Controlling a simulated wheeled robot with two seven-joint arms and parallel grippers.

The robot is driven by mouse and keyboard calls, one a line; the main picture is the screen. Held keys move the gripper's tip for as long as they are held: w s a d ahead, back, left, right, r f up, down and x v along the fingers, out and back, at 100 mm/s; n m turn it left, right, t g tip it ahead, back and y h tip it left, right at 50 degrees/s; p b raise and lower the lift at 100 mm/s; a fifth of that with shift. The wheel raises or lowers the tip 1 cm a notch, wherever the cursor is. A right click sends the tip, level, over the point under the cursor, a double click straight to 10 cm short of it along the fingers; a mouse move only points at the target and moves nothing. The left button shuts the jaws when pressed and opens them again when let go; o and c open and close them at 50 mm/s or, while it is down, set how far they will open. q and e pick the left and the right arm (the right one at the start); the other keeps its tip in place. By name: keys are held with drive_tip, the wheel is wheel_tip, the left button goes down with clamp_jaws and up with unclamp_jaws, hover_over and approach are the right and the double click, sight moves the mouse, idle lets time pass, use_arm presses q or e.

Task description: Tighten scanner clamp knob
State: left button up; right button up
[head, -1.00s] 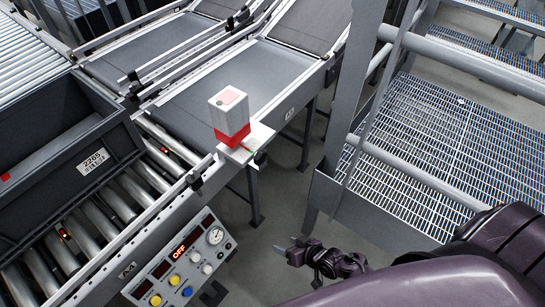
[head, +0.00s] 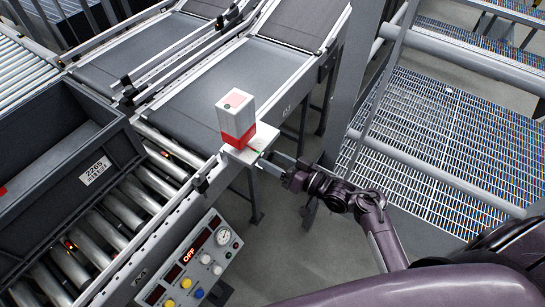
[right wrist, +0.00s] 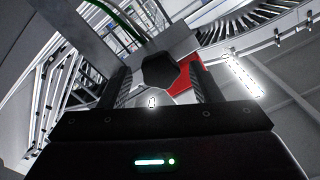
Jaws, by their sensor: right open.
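The scanner (head: 236,118), a white box with a red lower band, stands on a pale bracket plate (head: 252,140) at the conveyor's side rail. My right gripper (head: 268,165) reaches in from the right, its fingertips at the plate's outer edge. In the right wrist view, the dark faceted clamp knob (right wrist: 159,71) shows between the two fingers of my open right gripper (right wrist: 161,82). I see gaps on both sides of the knob; I cannot tell how deep it sits between the fingers. The scanner's red part (right wrist: 190,78) is behind it. My left gripper is out of view.
A control box (head: 195,262) with an OFF display, gauge and buttons hangs below the rail. A dark tote (head: 118,130) sits on the rollers at left. A post and railings (head: 450,55) stand beside grating at right. Open floor (head: 300,250) lies below my right arm.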

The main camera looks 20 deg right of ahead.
drive_tip(key=shift+w+a, duration=0.25)
drive_tip(key=shift+w, duration=0.05)
drive_tip(key=c, duration=1)
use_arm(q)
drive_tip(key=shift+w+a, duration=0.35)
